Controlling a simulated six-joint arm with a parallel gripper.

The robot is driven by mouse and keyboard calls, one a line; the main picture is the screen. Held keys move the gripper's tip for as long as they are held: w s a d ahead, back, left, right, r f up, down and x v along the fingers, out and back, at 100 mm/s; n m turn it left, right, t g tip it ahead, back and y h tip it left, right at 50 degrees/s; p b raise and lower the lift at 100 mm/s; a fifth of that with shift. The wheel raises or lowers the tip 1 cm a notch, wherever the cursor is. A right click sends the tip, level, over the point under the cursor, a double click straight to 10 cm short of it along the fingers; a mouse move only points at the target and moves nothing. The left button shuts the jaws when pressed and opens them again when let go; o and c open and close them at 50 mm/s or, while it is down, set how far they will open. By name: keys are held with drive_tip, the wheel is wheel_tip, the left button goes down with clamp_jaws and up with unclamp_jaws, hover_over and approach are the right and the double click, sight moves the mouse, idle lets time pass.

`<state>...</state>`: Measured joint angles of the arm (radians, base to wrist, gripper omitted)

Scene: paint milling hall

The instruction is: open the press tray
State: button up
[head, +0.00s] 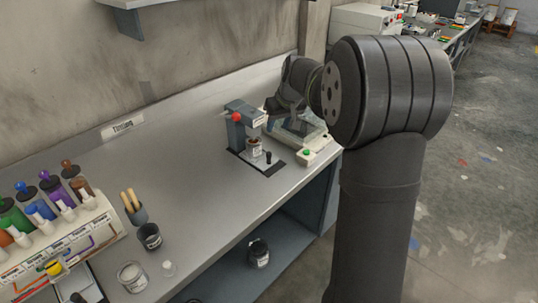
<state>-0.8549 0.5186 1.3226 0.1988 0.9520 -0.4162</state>
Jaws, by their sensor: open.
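A small blue-grey press (240,125) with a red knob stands on the grey bench. A small cup (254,146) with brown contents sits under its head. At its foot a dark flat press tray (272,166) with a black knob (268,156) lies toward the bench's front edge. I cannot tell how far the tray is drawn out. My gripper (281,110) is just behind and right of the press, above a pale device, apart from the tray knob. Its fingers are small and partly hidden by my arm; it is open and nothing shows in it.
The pale device (310,157) with a green button stands right of the press. A paint rack (62,240) with coloured bottles, a cup of wooden sticks (136,212) and jars stand at the left. The bench between them and the press is clear.

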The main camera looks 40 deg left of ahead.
sight(270, 153)
drive_tip(key=shift+n, duration=0.7)
drive_tip(key=x, duration=1.8)
drive_tip(key=shift+w+f, duration=0.2)
drive_tip(key=shift+d, duration=0.1)
clamp_jaws()
